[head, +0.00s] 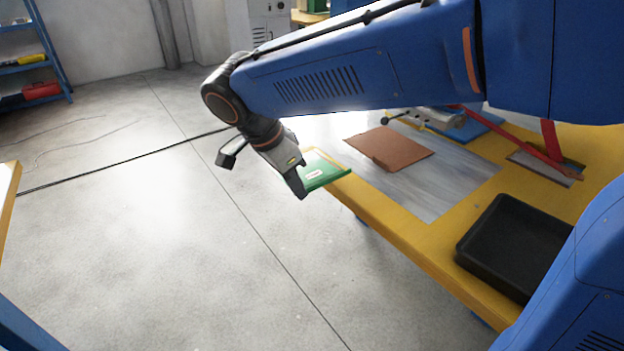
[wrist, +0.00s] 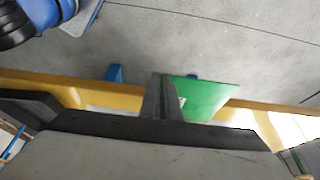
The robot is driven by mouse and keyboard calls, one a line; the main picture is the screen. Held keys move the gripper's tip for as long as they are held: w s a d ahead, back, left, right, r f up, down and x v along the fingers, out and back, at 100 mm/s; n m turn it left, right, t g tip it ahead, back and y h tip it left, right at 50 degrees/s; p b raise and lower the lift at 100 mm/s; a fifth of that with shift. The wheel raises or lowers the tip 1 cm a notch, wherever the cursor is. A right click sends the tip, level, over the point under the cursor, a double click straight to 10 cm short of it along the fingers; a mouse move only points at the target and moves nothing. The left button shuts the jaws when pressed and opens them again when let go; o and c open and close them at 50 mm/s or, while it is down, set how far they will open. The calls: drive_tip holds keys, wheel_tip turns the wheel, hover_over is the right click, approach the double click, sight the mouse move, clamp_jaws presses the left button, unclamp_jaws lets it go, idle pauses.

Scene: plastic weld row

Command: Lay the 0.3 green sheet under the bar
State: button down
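The green sheet (head: 325,172), with a small white label, is at the near left edge of the yellow table. My gripper (head: 301,188) is at its left side, with its fingers close together on the sheet's edge. In the wrist view the green sheet (wrist: 208,98) sticks out to the right from between the fingertips (wrist: 164,100), over the table's edge. A red bar (head: 512,138) slants across the right part of the table. A grey metal fitting (head: 436,119) lies behind, partly hidden by my arm. I cannot tell which is the task's bar.
A brown sheet (head: 388,148) lies on a grey plate (head: 438,190) set in the yellow table (head: 400,238). A black tray (head: 517,245) stands at the table's near right. Open floor lies left of the table, with a dark cable across it.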

drive_tip(key=s+a, duration=1)
drive_tip(key=a, duration=0.3)
drive_tip(key=shift+a+f, duration=0.25)
drive_tip(key=shift+a, duration=0.1)
idle(0.7)
idle(0.8)
drive_tip(key=shift+s, duration=0.1)
